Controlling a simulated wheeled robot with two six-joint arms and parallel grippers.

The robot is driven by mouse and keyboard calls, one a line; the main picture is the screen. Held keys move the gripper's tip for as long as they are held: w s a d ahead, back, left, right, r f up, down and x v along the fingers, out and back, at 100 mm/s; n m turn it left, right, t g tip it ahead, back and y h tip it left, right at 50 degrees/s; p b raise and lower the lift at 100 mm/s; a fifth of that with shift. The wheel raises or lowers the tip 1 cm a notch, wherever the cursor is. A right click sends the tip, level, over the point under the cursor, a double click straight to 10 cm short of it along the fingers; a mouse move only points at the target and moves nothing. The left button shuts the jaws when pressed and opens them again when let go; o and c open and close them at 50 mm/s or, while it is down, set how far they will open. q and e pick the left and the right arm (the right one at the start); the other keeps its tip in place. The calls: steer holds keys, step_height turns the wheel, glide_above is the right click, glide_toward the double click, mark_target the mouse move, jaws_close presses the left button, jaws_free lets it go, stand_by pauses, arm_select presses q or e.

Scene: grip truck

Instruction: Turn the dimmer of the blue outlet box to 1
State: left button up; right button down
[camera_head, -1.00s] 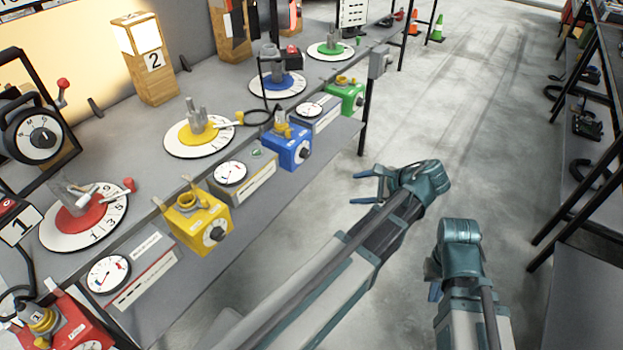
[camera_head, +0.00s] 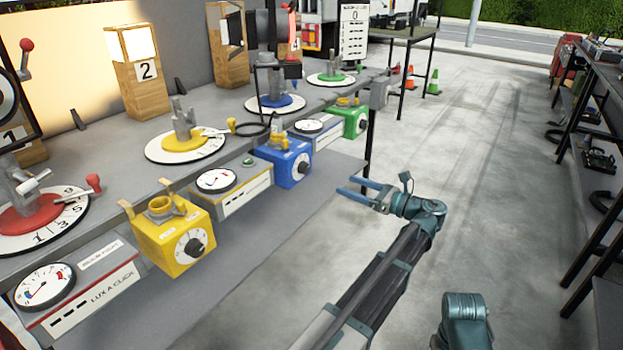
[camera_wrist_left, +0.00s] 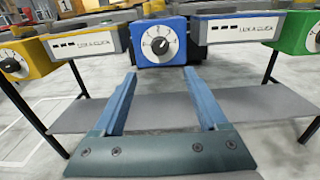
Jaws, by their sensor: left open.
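The blue outlet box (camera_head: 284,161) hangs at the front edge of the workbench, between the yellow and green boxes. Its dimmer, a black knob on a white dial (camera_head: 303,168), faces the aisle. In the left wrist view the blue box (camera_wrist_left: 142,57) is straight ahead, with the dimmer (camera_wrist_left: 160,45) just beyond the fingertips. The knob's exact setting is too small to read. My left gripper (camera_head: 353,186) is open and empty, apart from the box and pointing toward it; its two fingers (camera_wrist_left: 159,74) frame the space below the dial. My right arm's wrist shows at the bottom; its fingers are not clear.
The yellow box (camera_head: 178,240) and green box (camera_head: 347,121) flank the blue one, with gauge panels (camera_head: 232,190) between. A lower shelf (camera_head: 270,225) sits beneath. A black bench leg (camera_head: 370,150) stands right of the boxes. The aisle floor (camera_head: 480,170) is clear.

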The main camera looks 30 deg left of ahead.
mark_target(307, 170)
arm_select(q)
steer(key=a, duration=0.9)
steer(key=w+a, duration=0.1)
steer(key=a, duration=0.3)
steer(key=shift+a, duration=0.4)
jaws_close()
